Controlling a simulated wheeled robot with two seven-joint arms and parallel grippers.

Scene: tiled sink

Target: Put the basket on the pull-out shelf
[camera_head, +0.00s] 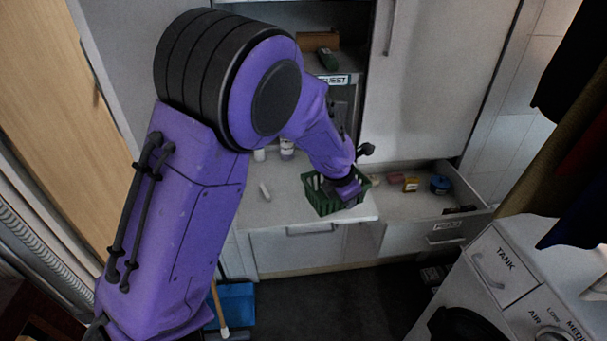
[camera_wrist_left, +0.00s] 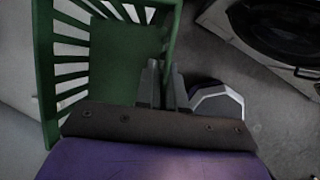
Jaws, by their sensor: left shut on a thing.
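A green slatted basket (camera_head: 321,199) is at the front right part of the white pull-out shelf (camera_head: 272,214). I cannot tell whether it rests on the shelf or hangs just above it. My left gripper (camera_head: 347,190) is at the basket's right side, shut on its wall. In the left wrist view the basket (camera_wrist_left: 112,62) fills the upper left and looks empty. The gripper's fingers (camera_wrist_left: 162,88) meet at its side wall, and dark floor shows beyond. My right gripper is not in view.
An open drawer (camera_head: 462,225) with small boxes and a blue tin (camera_head: 440,185) is right of the shelf. Small white bottles (camera_head: 287,150) and a white item (camera_head: 265,192) are on the shelf.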

